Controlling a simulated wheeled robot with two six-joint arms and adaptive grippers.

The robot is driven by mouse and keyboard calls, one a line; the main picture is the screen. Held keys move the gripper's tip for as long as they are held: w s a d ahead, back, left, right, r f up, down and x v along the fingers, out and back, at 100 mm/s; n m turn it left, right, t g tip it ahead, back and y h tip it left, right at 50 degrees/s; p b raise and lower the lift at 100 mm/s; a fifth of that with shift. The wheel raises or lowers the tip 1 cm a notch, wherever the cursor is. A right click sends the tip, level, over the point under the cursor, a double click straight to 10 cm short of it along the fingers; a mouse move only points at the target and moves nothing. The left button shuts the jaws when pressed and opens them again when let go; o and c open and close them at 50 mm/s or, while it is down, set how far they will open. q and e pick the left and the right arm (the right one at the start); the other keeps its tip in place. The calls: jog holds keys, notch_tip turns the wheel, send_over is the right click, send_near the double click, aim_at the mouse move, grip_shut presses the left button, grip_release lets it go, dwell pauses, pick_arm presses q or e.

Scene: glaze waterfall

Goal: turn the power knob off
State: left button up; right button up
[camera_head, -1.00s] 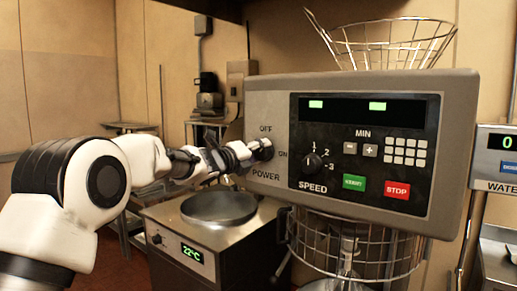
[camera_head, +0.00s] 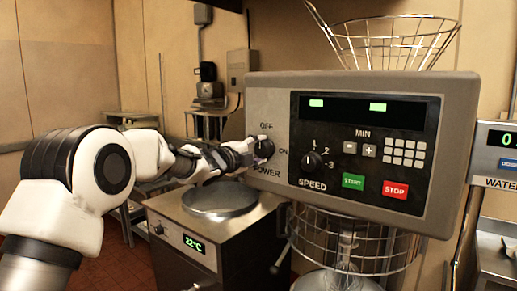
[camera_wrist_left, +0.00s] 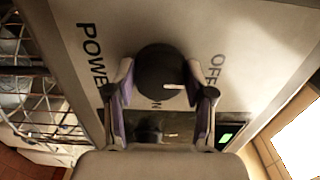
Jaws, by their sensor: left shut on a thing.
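The black power knob (camera_head: 264,148) is on the left part of the mixer's grey control panel, with OFF printed above it, ON to its right and POWER below. In the left wrist view the round knob (camera_wrist_left: 160,68) sits between the fingers of my left gripper (camera_wrist_left: 163,98). A short white mark on it lies toward the OFF side of its lower edge, but its exact setting is hard to tell. My left gripper (camera_head: 243,155) is shut on the knob from the left. The ON label is mostly hidden in the wrist view. My right gripper does not show.
The panel also has a speed knob (camera_head: 313,160), a green start button (camera_head: 353,181), a red stop button (camera_head: 395,190) and lit green displays. A wire guard (camera_head: 350,245) hangs below. A hot plate unit (camera_head: 195,235) reading 22°C stands below my left arm.

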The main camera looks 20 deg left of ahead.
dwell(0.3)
pick_arm(q)
jog(key=o, duration=1.1)
jog(key=v, duration=1.2)
jog(key=shift+w, duration=0.1)
